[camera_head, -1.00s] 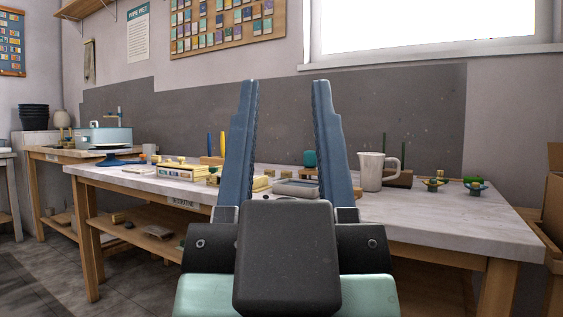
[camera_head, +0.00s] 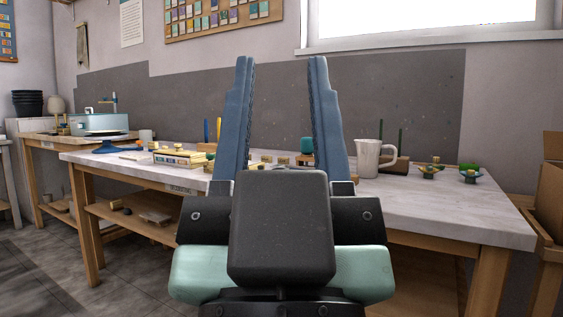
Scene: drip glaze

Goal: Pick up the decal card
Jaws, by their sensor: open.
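My gripper (camera_head: 281,62) is open and empty. Its two blue fingers point up and away in front of the grey worktable (camera_head: 440,208). I cannot make out a decal card for certain; the small flat things on the table are too small to tell apart. My gripper and wrist hide the middle of the tabletop.
A white pitcher (camera_head: 368,158) stands right of the fingers. A yellow-and-white box (camera_head: 180,158) lies to the left. Small stands (camera_head: 470,172) sit at the right end, with bare tabletop in front. A cardboard box (camera_head: 552,190) stands at the far right.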

